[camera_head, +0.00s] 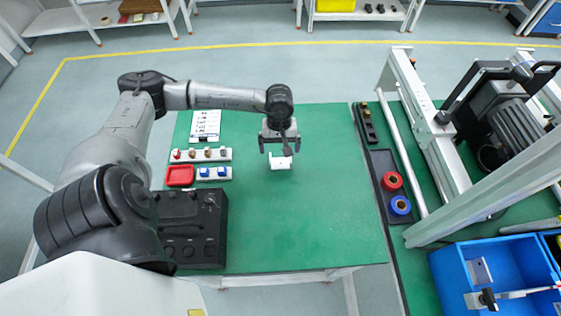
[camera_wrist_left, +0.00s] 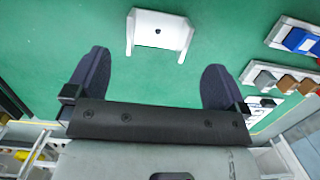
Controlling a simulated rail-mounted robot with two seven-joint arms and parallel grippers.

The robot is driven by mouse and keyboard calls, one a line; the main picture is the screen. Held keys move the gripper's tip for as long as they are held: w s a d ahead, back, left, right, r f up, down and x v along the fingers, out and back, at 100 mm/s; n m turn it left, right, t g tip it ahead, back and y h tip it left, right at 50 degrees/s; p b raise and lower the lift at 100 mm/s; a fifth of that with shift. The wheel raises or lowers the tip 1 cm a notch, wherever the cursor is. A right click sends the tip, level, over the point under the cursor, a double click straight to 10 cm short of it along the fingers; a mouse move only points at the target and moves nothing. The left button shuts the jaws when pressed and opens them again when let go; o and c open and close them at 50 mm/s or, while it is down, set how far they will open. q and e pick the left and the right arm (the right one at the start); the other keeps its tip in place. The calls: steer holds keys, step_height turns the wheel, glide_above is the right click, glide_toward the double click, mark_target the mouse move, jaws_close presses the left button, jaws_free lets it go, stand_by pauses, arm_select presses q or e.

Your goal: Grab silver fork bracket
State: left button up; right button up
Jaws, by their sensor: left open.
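The silver fork bracket (camera_head: 282,164) is a small pale, U-shaped piece on the green table mat, just below my left gripper in the head view. In the left wrist view the bracket (camera_wrist_left: 161,30) lies flat with its two prongs toward the gripper and a dark hole in its middle. My left gripper (camera_head: 279,148) is open and empty. Its two dark fingers (camera_wrist_left: 152,85) point toward the bracket and do not touch it. My right gripper is not in view.
On the green table (camera_head: 300,230), racks of small coloured parts (camera_head: 201,155), a red tray (camera_head: 180,176) and a black case (camera_head: 200,230) stand at left. A dark tray (camera_head: 381,160) with red and blue rings is at right. The middle-front is clear.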

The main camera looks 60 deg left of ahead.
mark_target(281, 164)
arm_select(q)
steer(key=shift+s+d+f, duration=0.1)
steer(key=shift+d+f, duration=0.1)
steer(key=shift+f, duration=0.8)
steer(key=shift+d+f, duration=0.2)
steer(key=shift+f, duration=0.8)
steer(key=shift+s+d+f, duration=0.1)
steer(key=shift+d+f, duration=0.1)
steer(key=shift+f, duration=0.8)
steer(key=shift+c, duration=0.3)
steer(key=c, duration=0.9)
